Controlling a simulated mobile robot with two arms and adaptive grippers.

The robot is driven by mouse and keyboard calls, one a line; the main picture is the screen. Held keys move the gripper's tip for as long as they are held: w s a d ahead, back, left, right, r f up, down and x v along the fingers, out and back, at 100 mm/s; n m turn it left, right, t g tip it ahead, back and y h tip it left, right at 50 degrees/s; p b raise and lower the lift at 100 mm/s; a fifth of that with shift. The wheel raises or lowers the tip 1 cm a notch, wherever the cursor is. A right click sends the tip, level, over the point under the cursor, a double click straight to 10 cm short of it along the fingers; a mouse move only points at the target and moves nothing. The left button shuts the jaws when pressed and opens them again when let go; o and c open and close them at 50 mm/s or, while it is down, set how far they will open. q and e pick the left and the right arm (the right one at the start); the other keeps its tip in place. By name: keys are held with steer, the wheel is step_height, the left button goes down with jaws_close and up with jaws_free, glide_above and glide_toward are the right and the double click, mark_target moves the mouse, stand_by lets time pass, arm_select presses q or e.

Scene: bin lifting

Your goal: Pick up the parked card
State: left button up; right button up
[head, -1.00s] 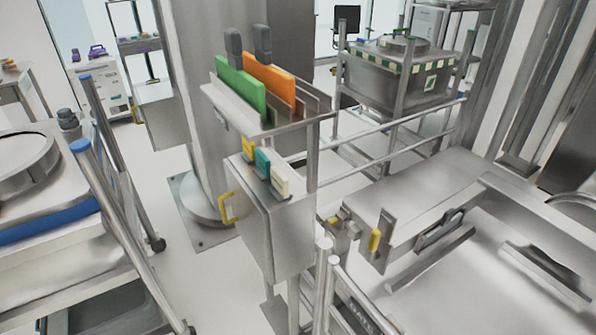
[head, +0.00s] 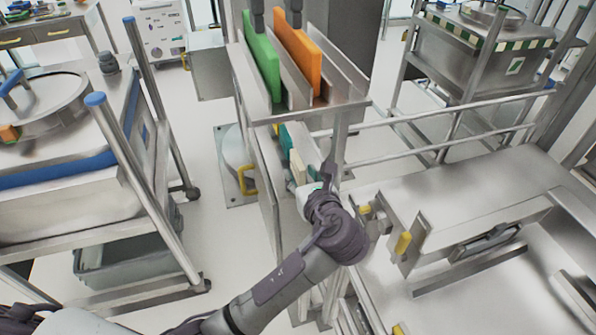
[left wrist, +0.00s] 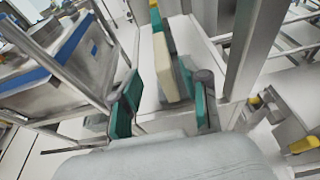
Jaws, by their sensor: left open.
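Small upright cards stand in the lower metal holder (head: 268,185). A teal card (head: 285,138) and a cream card (head: 298,168) show in the head view, partly hidden by my arm. I cannot tell which one is the parked card. My left gripper (head: 307,192) is at the holder, close to the cream card. In the left wrist view its teal-padded fingers (left wrist: 168,88) are apart, with nothing gripped. My right gripper is out of view.
A green panel (head: 262,62) and an orange panel (head: 298,52) stand in the rack shelf (head: 330,112) above. A metal post (left wrist: 243,50) rises close to the right finger. A cart (head: 90,200) stands left and a steel bench (head: 480,215) right.

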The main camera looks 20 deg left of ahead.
mark_target(295, 160)
arm_select(q)
steer(key=shift+w+a+f, duration=0.25)
steer(key=shift+w, duration=0.4)
steer(key=shift+w+a+f, duration=0.1)
steer(key=shift+w, duration=0.2)
steer(key=shift+w+a+p, duration=0.3)
steer(key=shift+w+a, duration=0.1)
steer(key=shift+w, duration=0.15)
steer(key=x, duration=0.3)
steer(key=shift+w+a+p, duration=0.1)
steer(key=shift+w+p, duration=0.15)
steer(key=shift+p, duration=0.1)
steer(key=shift+w+a+f, duration=0.1)
steer(key=shift+w+f, duration=0.05)
steer(key=shift+w, duration=0.05)
steer(key=shift+c, duration=0.5)
jaws_close()
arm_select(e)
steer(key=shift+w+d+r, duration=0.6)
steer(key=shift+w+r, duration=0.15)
